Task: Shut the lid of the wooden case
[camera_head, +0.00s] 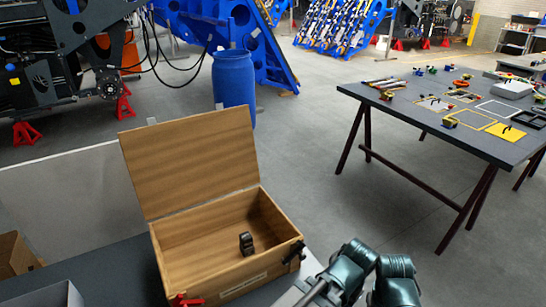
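The wooden case (207,283) stands on a grey surface at the lower left of the head view. Its lid (190,148) is open, standing up and leaning slightly back from the case's rear edge. A small dark object (246,243) lies inside on the case floor; the rest of the visible floor looks bare. A black fitting sits at the front right corner and a red one at the front left. Dark teal arm links of mine show at the bottom, right of the case, apart from the lid. I see no gripper fingers of either arm.
A grey bin (45,296) and a small brown box (14,255) are left of the case. A low pale panel (70,190) stands behind, near the lid. A blue barrel (234,85) is farther back. A work table (440,122) with parts stands at right, across open floor.

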